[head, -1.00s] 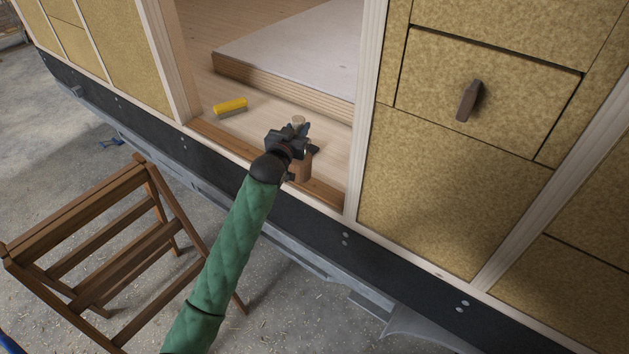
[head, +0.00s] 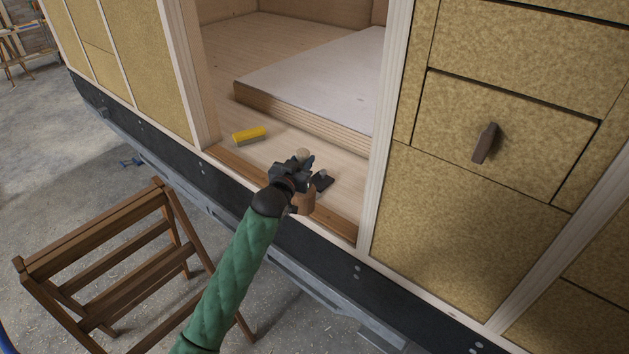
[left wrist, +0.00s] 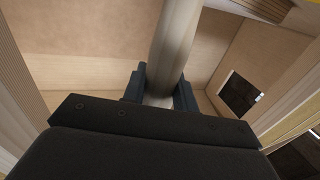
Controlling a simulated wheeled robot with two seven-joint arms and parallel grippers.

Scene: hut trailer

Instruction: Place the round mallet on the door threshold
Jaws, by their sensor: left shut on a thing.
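My left gripper (head: 296,172) is shut on the handle of the round mallet (head: 304,203) in the doorway. The mallet's brown cylindrical head shows below the jaws, over or at the threshold, and the pale handle end sticks up above them. The jaws partly hide the mallet. I cannot tell whether its head touches the wood. In the left wrist view the pale round handle (left wrist: 175,45) runs between the dark fingers (left wrist: 160,95). The door threshold (head: 234,169) is a brown wooden strip along the doorway's outer edge. My right gripper is not in view.
A yellow-topped brush (head: 249,134) lies inside the doorway to the left. A small dark object (head: 323,181) sits just right of the gripper. Door posts bound the opening. A pale raised platform (head: 320,80) lies behind.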

